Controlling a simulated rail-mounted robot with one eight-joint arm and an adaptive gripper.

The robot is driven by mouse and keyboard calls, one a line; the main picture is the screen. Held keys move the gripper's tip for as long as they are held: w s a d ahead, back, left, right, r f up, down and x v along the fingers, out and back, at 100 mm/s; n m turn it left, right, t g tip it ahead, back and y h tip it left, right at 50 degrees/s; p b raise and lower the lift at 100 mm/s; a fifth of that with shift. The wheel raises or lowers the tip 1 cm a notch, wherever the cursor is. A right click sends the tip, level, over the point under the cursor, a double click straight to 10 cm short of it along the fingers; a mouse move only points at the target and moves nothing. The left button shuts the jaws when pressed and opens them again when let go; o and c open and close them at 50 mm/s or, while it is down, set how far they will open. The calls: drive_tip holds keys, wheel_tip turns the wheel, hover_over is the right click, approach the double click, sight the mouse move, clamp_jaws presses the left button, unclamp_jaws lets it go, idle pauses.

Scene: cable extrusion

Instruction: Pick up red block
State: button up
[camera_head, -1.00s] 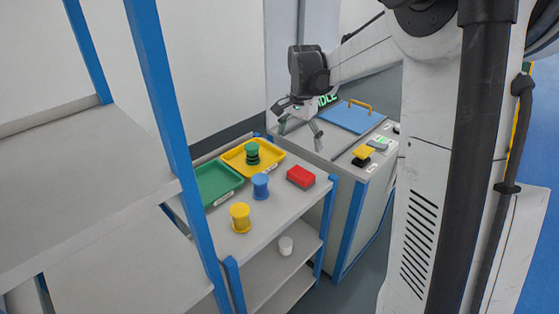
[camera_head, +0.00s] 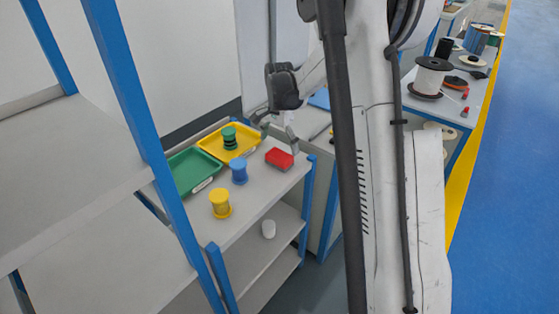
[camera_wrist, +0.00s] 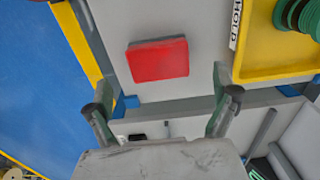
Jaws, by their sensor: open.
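The red block (camera_head: 279,158) lies flat on the grey shelf top, near its right end. It also shows in the wrist view (camera_wrist: 158,60), ahead of the fingertips and between their lines. My gripper (camera_head: 278,138) is open and empty, just above and behind the block in the head view. In the wrist view my gripper (camera_wrist: 160,95) has its two fingers spread wide, apart from the block. From these views I cannot tell the exact height of the fingertips over the shelf.
A yellow tray (camera_head: 212,143) with a green spool (camera_head: 229,136) and a green tray (camera_head: 205,183) stand left of the block. A blue spool (camera_head: 239,172) and a yellow spool (camera_head: 220,204) stand nearer.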

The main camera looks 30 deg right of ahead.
sight(279, 155)
drive_tip(key=shift+f, duration=2.65)
drive_tip(key=shift+c, duration=0.3)
drive_tip(key=c, duration=1.3)
drive_tip(key=shift+r, duration=0.15)
drive_tip(key=shift+r, duration=0.6)
wheel_tip(279, 155, up, 3)
drive_tip(key=shift+s+r, duration=0.1)
drive_tip(key=s+a+r, duration=0.2)
drive_tip(key=a+r, duration=0.4)
drive_tip(key=a, duration=0.5)
drive_tip(key=shift+a+r, duration=0.2)
